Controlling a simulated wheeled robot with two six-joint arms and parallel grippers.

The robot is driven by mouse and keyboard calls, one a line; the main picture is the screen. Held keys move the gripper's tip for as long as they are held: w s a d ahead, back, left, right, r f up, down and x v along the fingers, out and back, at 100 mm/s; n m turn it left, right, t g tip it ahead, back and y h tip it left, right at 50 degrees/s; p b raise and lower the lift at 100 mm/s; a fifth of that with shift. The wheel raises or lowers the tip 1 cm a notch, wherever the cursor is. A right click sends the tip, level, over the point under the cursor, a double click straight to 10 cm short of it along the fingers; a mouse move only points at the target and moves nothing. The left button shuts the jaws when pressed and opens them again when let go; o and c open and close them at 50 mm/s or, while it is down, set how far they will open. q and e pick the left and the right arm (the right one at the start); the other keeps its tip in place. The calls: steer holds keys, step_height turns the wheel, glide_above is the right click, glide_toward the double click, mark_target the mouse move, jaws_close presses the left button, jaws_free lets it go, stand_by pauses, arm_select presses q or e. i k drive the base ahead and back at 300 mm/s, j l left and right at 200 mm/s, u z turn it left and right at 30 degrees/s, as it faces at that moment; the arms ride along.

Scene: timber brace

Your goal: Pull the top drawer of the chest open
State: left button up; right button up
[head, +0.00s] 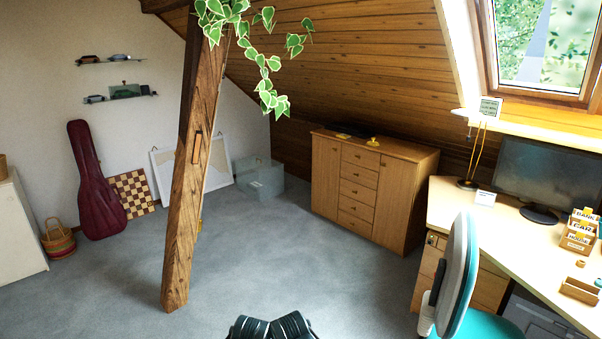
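The chest (326,185) is a light wooden cabinet against the low panelled wall, right of the middle in the head view. It has a door on the left, a column of several drawers in the middle and a door on the right. The top drawer (360,157) is the uppermost of that column and looks shut, its front level with the others. Dark ribbed parts of my own arms show at the bottom edge, far from the chest. No gripper fingers can be made out there.
A slanted timber post (186,190) with a hanging plant (268,62) stands left of the middle. A clear box (262,180) sits left of the chest. A desk (500,225) and a teal chair (462,280) fill the right. Grey carpet (300,260) before the chest is clear.

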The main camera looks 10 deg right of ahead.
mark_target(367, 159)
steer(key=i+l+z, duration=0.3)
steer(key=i, duration=0.5)
steer(key=i+z, duration=0.35)
steer(key=i, duration=2.2)
steer(key=i+u, duration=0.1)
steer(key=i, duration=1.6)
